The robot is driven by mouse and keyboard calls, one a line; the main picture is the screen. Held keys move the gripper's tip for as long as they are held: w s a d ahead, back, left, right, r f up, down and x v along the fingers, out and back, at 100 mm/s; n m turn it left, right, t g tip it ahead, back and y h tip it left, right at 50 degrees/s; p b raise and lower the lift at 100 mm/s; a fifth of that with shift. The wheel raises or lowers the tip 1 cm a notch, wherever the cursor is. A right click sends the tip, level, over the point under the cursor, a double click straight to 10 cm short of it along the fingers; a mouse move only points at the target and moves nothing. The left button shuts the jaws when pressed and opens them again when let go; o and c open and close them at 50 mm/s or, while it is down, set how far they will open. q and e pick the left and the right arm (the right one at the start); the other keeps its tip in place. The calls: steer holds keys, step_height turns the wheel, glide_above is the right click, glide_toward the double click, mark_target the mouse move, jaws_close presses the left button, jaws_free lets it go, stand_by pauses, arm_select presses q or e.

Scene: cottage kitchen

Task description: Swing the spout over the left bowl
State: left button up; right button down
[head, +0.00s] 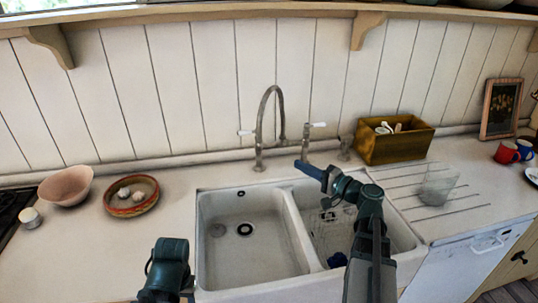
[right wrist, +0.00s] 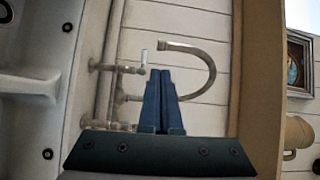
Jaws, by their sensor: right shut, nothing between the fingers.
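The sink has a left bowl (head: 225,260) and a right bowl (head: 335,225), white and side by side. Behind them stands a metal bridge tap with a tall hooked spout (head: 269,97). The spout arches from the left pillar, and its outlet hangs toward the right, above the back of the sink near the divider. The hook also shows in the right wrist view (right wrist: 208,72). My right gripper (head: 303,166) is shut and empty, just in front of the tap's right pillar, below the outlet. I cannot tell whether it touches the tap. Only part of my left arm shows, at the bottom.
White tap levers (head: 246,132) stick out on both sides. A wooden caddy (head: 396,143) stands right of the tap, and a glass (head: 438,184) stands on the drainer. A pink bowl (head: 66,186) and a patterned dish (head: 132,209) are at left. A shelf (head: 210,14) runs above.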

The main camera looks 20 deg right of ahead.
mark_target(258, 148)
steer(key=x, duration=1.3)
steer(key=shift+w+a, duration=0.2)
steer(key=shift+w, duration=0.05)
steer(key=shift+w+a, duration=0.75)
steer(key=shift+a, duration=0.25)
